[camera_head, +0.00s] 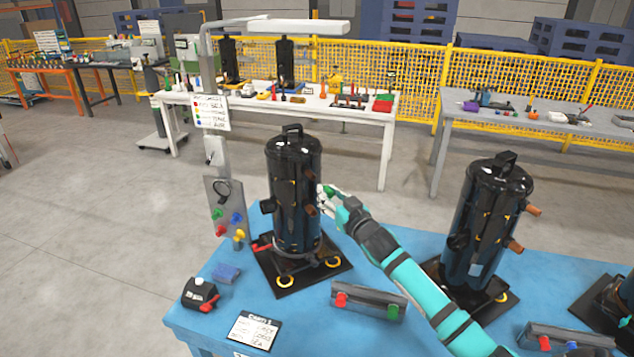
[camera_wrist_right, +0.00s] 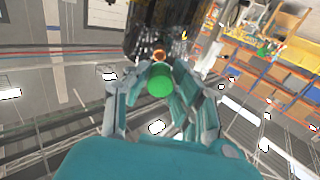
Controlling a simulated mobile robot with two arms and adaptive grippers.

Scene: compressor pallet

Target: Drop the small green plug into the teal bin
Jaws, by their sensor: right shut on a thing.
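My right gripper (camera_head: 325,199) is beside the right side of the left black compressor (camera_head: 292,190), near its copper-coloured ports (camera_head: 311,209). It is shut on a small green plug (camera_wrist_right: 160,82). In the right wrist view the plug sits between the fingers (camera_wrist_right: 158,90), with a copper port (camera_wrist_right: 158,56) just beyond it. I cannot tell whether the plug touches the port. I see no teal bin in either view. My left gripper is not in view.
A post panel (camera_head: 226,205) with coloured plugs stands left.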

